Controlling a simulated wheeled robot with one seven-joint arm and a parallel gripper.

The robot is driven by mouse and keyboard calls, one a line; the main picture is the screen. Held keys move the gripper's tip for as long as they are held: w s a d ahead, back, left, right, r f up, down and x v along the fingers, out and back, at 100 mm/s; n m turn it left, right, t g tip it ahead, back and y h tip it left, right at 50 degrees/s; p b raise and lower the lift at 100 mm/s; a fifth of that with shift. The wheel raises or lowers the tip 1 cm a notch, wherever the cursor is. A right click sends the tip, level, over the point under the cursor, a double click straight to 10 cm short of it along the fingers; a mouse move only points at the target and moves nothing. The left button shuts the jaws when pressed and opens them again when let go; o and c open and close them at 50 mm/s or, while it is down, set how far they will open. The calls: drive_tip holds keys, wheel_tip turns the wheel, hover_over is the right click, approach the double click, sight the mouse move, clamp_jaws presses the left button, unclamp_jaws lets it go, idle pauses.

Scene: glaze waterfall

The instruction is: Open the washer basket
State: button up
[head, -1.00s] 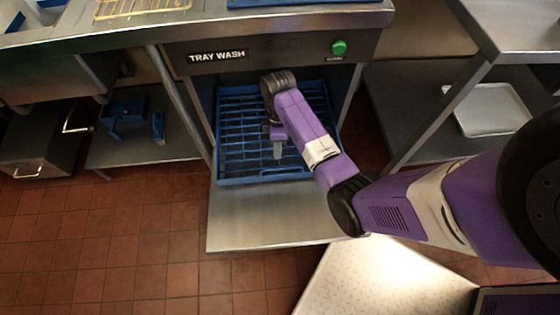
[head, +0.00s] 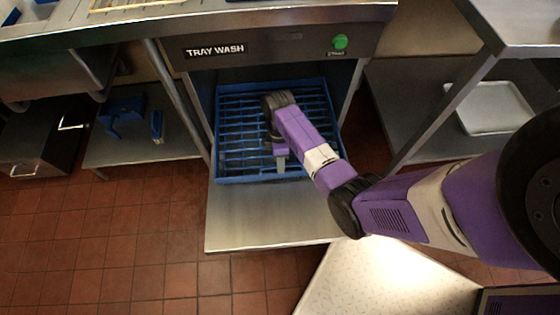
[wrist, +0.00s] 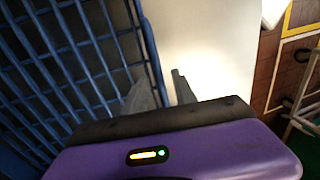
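The washer basket (head: 228,165) is a blue slatted rack inside the open tray-wash machine (head: 290,47). Its front rim lies at the inner edge of the lowered metal shelf (head: 265,218). My gripper (head: 281,168) points down at the middle of this front rim; the arm hides part of the basket. In the wrist view, the basket's blue bars (wrist: 75,60) fill the left side. My gripper's two fingers (wrist: 160,88) stand apart, one on each side of the rim. A gap shows between the rim and the right finger, so the fingers look open around it.
The metal shelf in front of the basket is bare. A table leg and a lower shelf with a white tray (head: 495,107) stand to the right. Blue items (head: 125,115) lie on a low shelf to the left. Red tiled floor (head: 110,235) is clear at the front left.

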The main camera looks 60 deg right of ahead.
clamp_jaws()
idle(1.4)
